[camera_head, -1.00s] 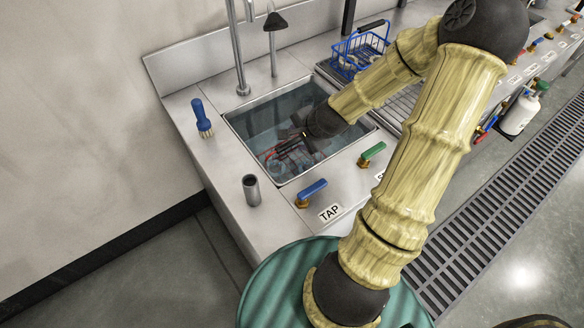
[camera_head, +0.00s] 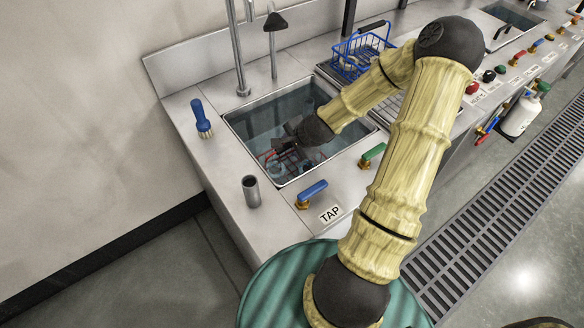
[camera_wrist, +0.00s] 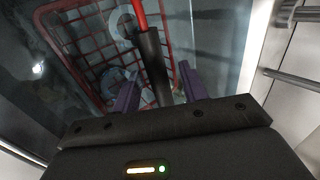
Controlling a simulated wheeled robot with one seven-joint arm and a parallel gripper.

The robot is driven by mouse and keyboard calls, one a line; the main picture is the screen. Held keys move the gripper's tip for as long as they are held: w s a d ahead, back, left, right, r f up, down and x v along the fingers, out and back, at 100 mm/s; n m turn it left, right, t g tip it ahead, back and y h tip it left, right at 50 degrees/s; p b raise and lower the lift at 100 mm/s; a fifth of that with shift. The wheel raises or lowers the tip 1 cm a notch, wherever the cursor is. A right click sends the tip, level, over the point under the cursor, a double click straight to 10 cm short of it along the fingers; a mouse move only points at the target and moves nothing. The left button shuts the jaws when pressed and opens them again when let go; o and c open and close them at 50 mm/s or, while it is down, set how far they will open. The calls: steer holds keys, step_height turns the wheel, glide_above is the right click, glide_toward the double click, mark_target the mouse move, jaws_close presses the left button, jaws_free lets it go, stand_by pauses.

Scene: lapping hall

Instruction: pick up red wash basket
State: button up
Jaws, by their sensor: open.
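The red wash basket (camera_wrist: 66,38) is a red wire-mesh basket with a black handle grip (camera_wrist: 152,62) on a red bail. In the head view the basket (camera_head: 292,162) is down in the sink basin, partly hidden by my gripper. My gripper (camera_wrist: 158,74) is open, with one purple finger on each side of the black grip in the wrist view. Whether either finger touches the grip cannot be told. Pale and bluish items show inside the basket, too dim to make out. In the head view my gripper (camera_head: 282,142) is over the basket.
The sink (camera_head: 250,122) has steel walls close around the basket. A blue basket (camera_head: 352,66) stands on the rack to the right. Tap levers, blue (camera_head: 313,190) and green (camera_head: 372,152), line the front edge. A blue brush (camera_head: 201,118) stands at left.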

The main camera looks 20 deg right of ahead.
steer(key=shift+x, duration=0.95)
jaws_close()
steer(key=shift+r, duration=0.1)
